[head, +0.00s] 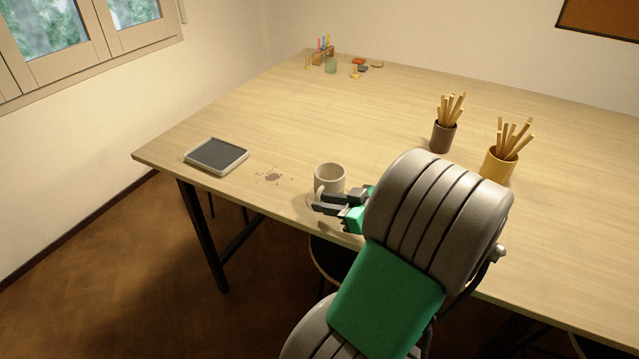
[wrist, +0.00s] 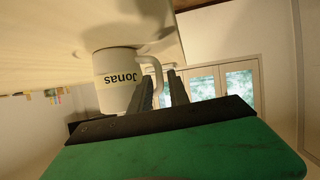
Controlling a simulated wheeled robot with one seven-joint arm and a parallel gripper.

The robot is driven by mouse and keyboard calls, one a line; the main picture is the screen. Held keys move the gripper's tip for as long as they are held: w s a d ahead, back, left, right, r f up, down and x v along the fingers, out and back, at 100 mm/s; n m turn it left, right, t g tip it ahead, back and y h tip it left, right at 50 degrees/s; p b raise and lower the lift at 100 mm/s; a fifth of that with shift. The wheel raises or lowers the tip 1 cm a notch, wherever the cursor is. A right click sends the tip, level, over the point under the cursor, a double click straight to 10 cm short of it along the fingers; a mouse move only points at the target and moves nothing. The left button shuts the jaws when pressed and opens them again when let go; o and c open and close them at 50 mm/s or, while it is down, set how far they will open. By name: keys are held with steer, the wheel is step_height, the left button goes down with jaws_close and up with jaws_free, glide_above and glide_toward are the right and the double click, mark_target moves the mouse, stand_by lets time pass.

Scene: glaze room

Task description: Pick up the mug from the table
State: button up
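A cream mug (head: 330,176) stands upright on the wooden table (head: 270,130) near its front edge. In the wrist view the mug (wrist: 115,90) appears upside down, with the word "Jonas" on its side. Its handle (wrist: 157,72) points toward my gripper. My gripper (head: 322,202) is at the handle side of the mug, low and close to the tabletop. In the wrist view my gripper (wrist: 161,82) has its two dark fingers apart, with the handle between or just beyond their tips. A gap shows beside the handle. The gripper hides the lower mug in the head view.
A tray with a dark surface (head: 217,155) and a dark spill mark (head: 273,177) lie left of the mug. A dark cup (head: 443,137) and a yellow cup (head: 497,165) of sticks stand right.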

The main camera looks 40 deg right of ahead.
steer(key=shift+w+a+f, duration=0.1)
steer(key=shift+w+a, duration=0.15)
steer(key=shift+w, duration=0.2)
steer(key=x, duration=0.3)
steer(key=p+x, duration=0.1)
steer(key=x, duration=0.1)
steer(key=shift+w+d+f, duration=0.1)
steer(key=shift+d+f, duration=0.1)
steer(key=shift+d, duration=0.05)
jaws_close()
stand_by(0.7)
